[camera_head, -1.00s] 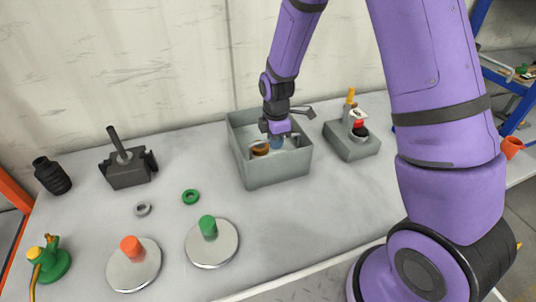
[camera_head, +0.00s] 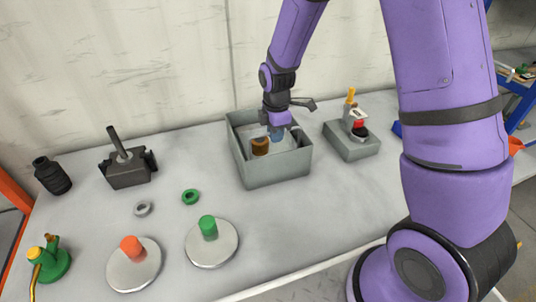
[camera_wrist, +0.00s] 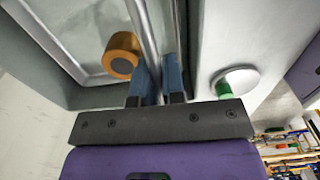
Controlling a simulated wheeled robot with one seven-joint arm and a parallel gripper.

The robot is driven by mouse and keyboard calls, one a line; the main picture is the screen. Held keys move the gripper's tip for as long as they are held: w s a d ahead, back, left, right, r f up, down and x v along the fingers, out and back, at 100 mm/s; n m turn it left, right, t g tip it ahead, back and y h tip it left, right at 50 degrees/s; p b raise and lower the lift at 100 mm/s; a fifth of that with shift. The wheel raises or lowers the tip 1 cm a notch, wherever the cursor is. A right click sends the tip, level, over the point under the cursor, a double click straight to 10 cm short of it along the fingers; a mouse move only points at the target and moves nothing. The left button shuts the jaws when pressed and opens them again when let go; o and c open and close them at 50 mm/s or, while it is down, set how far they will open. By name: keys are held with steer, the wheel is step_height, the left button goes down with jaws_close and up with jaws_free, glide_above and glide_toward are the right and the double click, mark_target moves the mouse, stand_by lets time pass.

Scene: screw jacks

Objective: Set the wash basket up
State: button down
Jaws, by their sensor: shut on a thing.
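The open grey tank (camera_head: 275,175) stands at the back middle of the bench. My gripper (camera_head: 277,134) is over it with its blue fingertips pointing down inside the walls. The fingers (camera_wrist: 160,85) are closed on a slim grey upright bar, seemingly part of the wash basket (camera_wrist: 146,30). A brown, hollow round part (camera_head: 260,146) is inside the tank, left of my fingers; it also shows in the wrist view (camera_wrist: 122,55). The basket's floor and how high it hangs are mostly hidden by the tank wall and my gripper.
A grey block with a yellow-and-red fitting (camera_head: 352,140) stands close right of the tank. Discs with green (camera_head: 212,245) and orange (camera_head: 133,268) knobs are in front, beside a green ring (camera_head: 190,196) and a grey ring (camera_head: 142,209). A dark vice-like block (camera_head: 127,172) is at left.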

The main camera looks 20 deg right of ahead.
steer(key=shift+w+r, duration=0.2)
steer(key=shift+r, duration=0.8)
steer(key=c, duration=1)
jaws_free()
steer(key=shift+s, duration=0.1)
step_height(320, 180, up, 8)
steer(key=shift+r, duration=0.25)
steer(key=shift+s+r, duration=0.1)
steer(key=shift+r, duration=0.55)
